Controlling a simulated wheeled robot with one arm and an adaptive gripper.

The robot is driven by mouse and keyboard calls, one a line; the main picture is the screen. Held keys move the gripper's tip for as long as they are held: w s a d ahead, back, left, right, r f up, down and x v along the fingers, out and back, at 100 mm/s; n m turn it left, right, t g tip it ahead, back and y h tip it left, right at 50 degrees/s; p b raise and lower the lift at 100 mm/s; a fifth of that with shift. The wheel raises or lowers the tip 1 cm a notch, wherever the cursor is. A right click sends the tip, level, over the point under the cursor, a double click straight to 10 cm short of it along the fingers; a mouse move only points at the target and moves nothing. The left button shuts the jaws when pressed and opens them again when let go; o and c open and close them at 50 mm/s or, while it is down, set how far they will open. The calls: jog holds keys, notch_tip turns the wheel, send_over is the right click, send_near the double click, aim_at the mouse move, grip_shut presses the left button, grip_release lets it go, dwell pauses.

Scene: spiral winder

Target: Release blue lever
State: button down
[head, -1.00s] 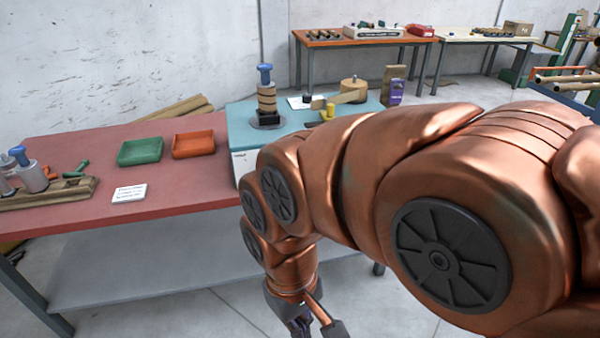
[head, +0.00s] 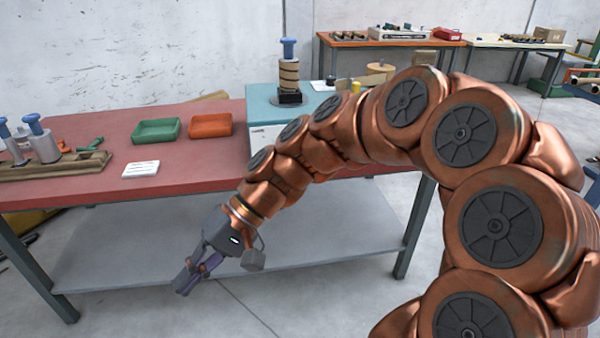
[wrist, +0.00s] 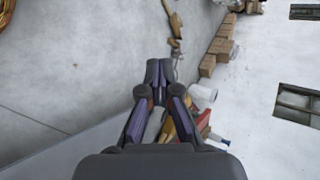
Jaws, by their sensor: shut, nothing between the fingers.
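A blue T-shaped handle (head: 289,47) stands upright on top of a wound brown spool (head: 289,75), on the teal part of the bench. Two more blue-topped handles (head: 35,124) stand on grey cylinders (head: 45,148) at the far left. I cannot tell which of these is the blue lever. My gripper (head: 183,289) points down and left in front of the red bench, below its top, and is apart from all the handles. In the wrist view, its fingertips (wrist: 159,66) are together and empty; no blue handle shows clearly there.
The red bench top (head: 205,175) has a green tray (head: 157,131), an orange tray (head: 210,125) and a white card (head: 141,169). Its front edge and grey lower shelf (head: 330,235) lie close to my arm. My arm hides part of the teal section (head: 262,100).

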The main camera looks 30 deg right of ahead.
jog(key=w+d+f+m+t+y+b, duration=0.1)
jog(key=w+d+m+t+y+b, duration=0.35)
jog(key=w, duration=0.75)
jog(key=w+d+f+m+t+b, duration=0.1)
jog(key=w+d+m+t+b, duration=0.2)
jog(key=d, duration=0.5)
jog(key=w+d+f+m+t+b, duration=0.1)
jog(key=w+d+f+t+b, duration=0.15)
jog(key=w+d+t, duration=0.4)
jog(key=d+f+m+t+h+b, duration=0.2)
jog(key=d+f+m+t+h, duration=0.1)
jog(key=d, duration=0.6)
jog(key=d+f+m+t+h+b, duration=0.2)
jog(key=d+f+m+t+h, duration=0.1)
jog(key=d, duration=0.6)
jog(key=d+f+m+t+h+b, duration=0.2)
jog(key=d+f+m+h, duration=0.1)
jog(key=d, duration=0.7)
jog(key=shift+f+m+t, duration=0.35)
jog(key=shift+m+t, duration=0.05)
jog(key=shift+m, duration=0.15)
jog(key=s+a+r+b+x, duration=0.1)
jog(key=a+b+x, duration=0.1)
jog(key=x, duration=1)
jog(key=shift+w+a+r+b, duration=0.2)
jog(key=shift+a+b, duration=0.05)
jog(key=shift+b, duration=0.25)
